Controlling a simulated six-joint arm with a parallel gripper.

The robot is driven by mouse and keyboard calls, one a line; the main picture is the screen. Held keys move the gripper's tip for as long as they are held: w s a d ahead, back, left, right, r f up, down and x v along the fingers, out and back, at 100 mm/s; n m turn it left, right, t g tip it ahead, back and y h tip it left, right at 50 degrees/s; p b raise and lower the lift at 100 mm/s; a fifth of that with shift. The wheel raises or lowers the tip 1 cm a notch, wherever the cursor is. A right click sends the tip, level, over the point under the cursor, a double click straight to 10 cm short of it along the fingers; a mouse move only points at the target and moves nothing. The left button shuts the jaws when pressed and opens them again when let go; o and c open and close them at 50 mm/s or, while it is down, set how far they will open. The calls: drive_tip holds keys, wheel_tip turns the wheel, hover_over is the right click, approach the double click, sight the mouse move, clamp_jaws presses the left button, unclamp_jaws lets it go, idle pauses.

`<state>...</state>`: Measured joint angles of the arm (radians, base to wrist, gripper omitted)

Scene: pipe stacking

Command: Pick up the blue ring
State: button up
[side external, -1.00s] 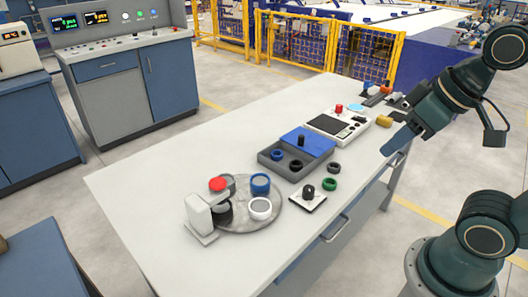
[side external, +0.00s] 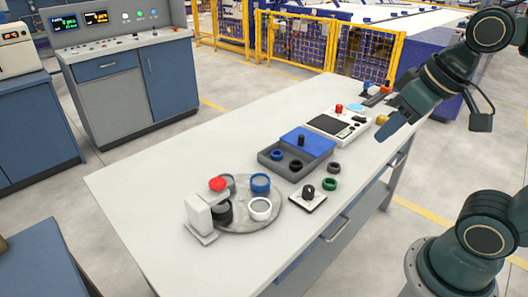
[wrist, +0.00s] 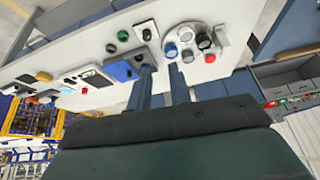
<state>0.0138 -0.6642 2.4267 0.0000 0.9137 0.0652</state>
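A small blue ring (side external: 277,155) lies in the left part of a grey tray (side external: 268,164), beside a black ring (side external: 296,165) in the same tray. My gripper (side external: 381,136) is in the air over the right side of the table, well apart from the blue ring. In the wrist view my gripper (wrist: 160,66) shows two parallel fingers with a clear, empty gap between them. The tray (wrist: 122,71) shows there to the left of the fingers. I cannot make out the blue ring in that view; a finger may cover it.
A round turntable (side external: 240,222) carries blue (side external: 260,183), white (side external: 260,208) and dark cups, next to a white post (side external: 198,215). Green (side external: 330,184) and black (side external: 334,168) rings and a black knob (side external: 308,192) stand near the front edge. The table's left end is clear.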

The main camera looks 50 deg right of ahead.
drive_tip(key=w+d+r+m+g, duration=0.25)
drive_tip(key=w+m, duration=0.25)
drive_tip(key=w, duration=0.7)
drive_tip(key=m+g, duration=0.3)
drive_tip(key=m, duration=0.8)
hover_over(281, 155)
wheel_tip(281, 155, down, 20)
drive_tip(key=shift+f, duration=4.4)
drive_tip(key=shift+f, duration=2.6)
